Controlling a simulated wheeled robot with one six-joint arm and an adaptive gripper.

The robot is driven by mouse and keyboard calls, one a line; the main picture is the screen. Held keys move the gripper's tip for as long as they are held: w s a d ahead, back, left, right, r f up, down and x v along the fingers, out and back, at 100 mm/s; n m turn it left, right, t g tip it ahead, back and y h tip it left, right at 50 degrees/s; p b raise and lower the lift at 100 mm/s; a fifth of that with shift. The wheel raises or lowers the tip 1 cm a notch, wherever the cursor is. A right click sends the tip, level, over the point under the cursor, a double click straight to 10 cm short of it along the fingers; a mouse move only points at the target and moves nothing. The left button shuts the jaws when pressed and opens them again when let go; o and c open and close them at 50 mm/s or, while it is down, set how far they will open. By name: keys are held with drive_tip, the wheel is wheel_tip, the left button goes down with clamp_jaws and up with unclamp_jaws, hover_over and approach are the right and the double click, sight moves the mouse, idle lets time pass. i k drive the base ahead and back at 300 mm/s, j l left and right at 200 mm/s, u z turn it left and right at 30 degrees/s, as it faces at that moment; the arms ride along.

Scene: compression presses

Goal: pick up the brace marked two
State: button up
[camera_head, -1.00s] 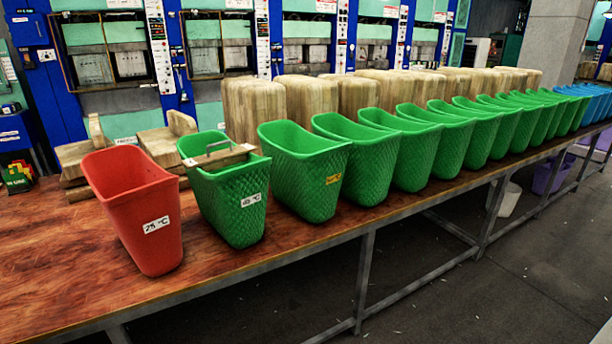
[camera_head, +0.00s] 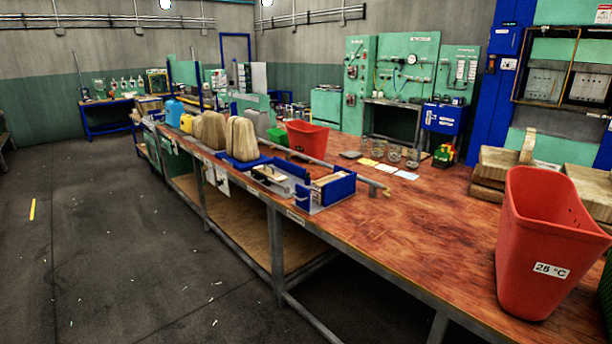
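I cannot make out a brace with a readable mark two in the head view. Stacked wooden pieces (camera_head: 492,172), one with an upright end, lie on the bench behind the red bin at the right; no number is readable on them. A blue-walled tray (camera_head: 333,189) on the bench holds small pieces too small to identify. My gripper is not in view, so its state is not shown.
A long red-brown bench (camera_head: 400,218) runs from front right to back left. A red bin (camera_head: 533,240) labelled 25 °C stands near its right end. Another red bin (camera_head: 306,137), glass jars (camera_head: 394,153) and tall wooden blocks (camera_head: 242,138) stand farther back. The floor (camera_head: 120,240) at left is open.

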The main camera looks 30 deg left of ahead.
sight(261, 170)
drive_tip(key=i+j, duration=0.15)
drive_tip(key=j, duration=0.35)
drive_tip(key=i+j, duration=0.15)
drive_tip(key=j, duration=0.4)
drive_tip(key=i+j+u, duration=0.1)
drive_tip(key=j, duration=0.4)
drive_tip(key=i+j, duration=0.25)
drive_tip(key=j, duration=0.25)
drive_tip(key=i+j, duration=0.15)
drive_tip(key=j, duration=0.35)
drive_tip(key=i+j+u, duration=0.1)
drive_tip(key=j, duration=0.45)
drive_tip(key=i+j, duration=0.25)
drive_tip(key=j, duration=0.2)
drive_tip(key=i+j+u, duration=0.1)
drive_tip(key=j, duration=0.4)
drive_tip(key=i, duration=0.1)
